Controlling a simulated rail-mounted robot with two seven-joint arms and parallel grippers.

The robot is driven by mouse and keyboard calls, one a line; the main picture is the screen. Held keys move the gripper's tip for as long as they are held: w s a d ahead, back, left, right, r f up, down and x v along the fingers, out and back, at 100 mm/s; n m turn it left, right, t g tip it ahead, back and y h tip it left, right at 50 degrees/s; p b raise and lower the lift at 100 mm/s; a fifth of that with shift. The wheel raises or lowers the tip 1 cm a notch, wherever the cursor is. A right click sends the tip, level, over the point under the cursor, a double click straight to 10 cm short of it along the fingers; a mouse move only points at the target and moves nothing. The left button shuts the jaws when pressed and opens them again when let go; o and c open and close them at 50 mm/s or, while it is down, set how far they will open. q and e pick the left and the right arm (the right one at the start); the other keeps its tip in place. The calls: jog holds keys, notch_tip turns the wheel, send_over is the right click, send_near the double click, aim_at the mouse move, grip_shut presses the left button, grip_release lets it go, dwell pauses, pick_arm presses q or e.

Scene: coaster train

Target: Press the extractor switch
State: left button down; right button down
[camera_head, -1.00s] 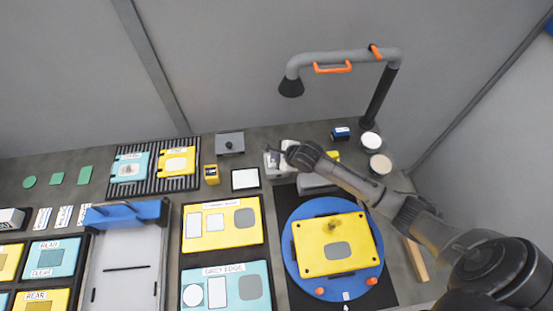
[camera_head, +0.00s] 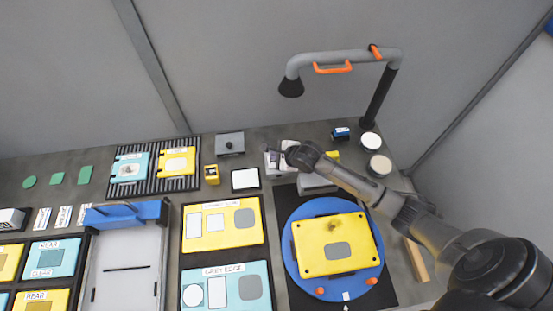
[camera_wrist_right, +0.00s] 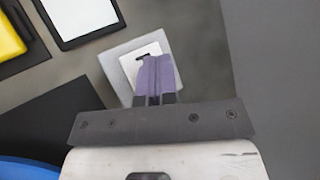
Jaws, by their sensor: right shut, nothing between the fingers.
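The extractor switch appears to be the small light-grey box (camera_head: 271,164) at the back of the bench. In the right wrist view it is a tilted grey block (camera_wrist_right: 107,60) with a white face plate (camera_wrist_right: 123,68) and a dark mark on it. My right gripper (camera_wrist_right: 155,66) is shut and empty, with its purple fingertips together over the plate and hiding part of it. I cannot tell whether they touch it. In the head view, my right gripper (camera_head: 284,152) is at the box and partly covers it. My left gripper is not in view.
A grey lamp-like extractor arm (camera_head: 338,58) with a dark nozzle hangs above the back. A blue turntable (camera_head: 292,268) with a yellow plate (camera_head: 310,262) stands in front. A white-topped black-framed pad (camera_head: 245,179) lies left of the box. Two round pots (camera_head: 371,141) stand right.

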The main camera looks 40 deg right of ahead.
dwell(0.3)
jog(key=shift+f, duration=0.1)
dwell(0.3)
jog(key=shift+f+p, duration=0.3)
jog(key=shift+f, duration=0.2)
dwell(0.4)
jog(key=shift+f, duration=0.15)
dwell(0.3)
jog(key=shift+r+p, duration=0.45)
jog(key=shift+p, duration=0.2)
jog(key=shift+r+p, duration=0.35)
jog(key=shift+p, duration=0.2)
